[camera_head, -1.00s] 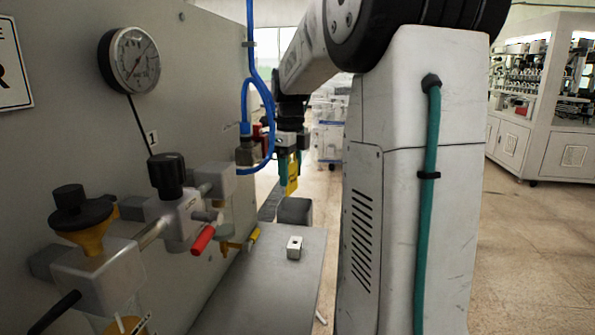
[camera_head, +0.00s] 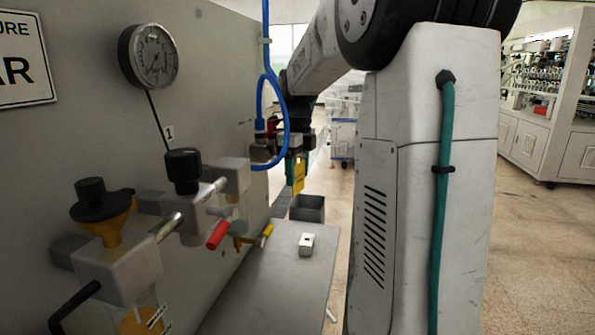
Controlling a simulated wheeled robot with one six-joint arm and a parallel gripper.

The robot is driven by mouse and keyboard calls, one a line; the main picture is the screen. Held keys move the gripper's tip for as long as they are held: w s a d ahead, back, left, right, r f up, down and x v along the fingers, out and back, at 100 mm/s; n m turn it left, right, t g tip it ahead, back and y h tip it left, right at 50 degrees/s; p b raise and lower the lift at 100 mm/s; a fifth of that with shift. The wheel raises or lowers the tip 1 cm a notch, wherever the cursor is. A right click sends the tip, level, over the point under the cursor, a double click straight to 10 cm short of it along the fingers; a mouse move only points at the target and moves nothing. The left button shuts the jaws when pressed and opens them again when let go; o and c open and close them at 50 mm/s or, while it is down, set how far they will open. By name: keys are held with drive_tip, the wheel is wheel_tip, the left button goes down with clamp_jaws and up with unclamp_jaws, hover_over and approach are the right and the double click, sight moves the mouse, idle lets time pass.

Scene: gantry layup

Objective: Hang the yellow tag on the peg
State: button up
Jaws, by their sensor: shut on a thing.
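The yellow tag (camera_head: 299,176) hangs upright below my gripper (camera_head: 295,160), which is shut on its upper part. Tag and gripper are in the air above the far end of the grey shelf, to the right of the grey panel. I cannot make out the peg for certain in this view.
The grey panel (camera_head: 90,140) carries a gauge (camera_head: 153,56), a valve with a red handle (camera_head: 218,235) and a yellow-handled valve (camera_head: 266,232). A blue hose (camera_head: 285,110) loops close to my gripper. A small white block (camera_head: 306,244) lies on the shelf (camera_head: 270,290); a dark open bin (camera_head: 307,208) stands beyond.

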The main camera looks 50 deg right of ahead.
drive_tip(key=o, duration=1)
drive_tip(key=shift+o, duration=0.2)
drive_tip(key=shift+r, duration=0.1)
wheel_tip(320, 180, up, 8)
drive_tip(key=shift+f, duration=0.2)
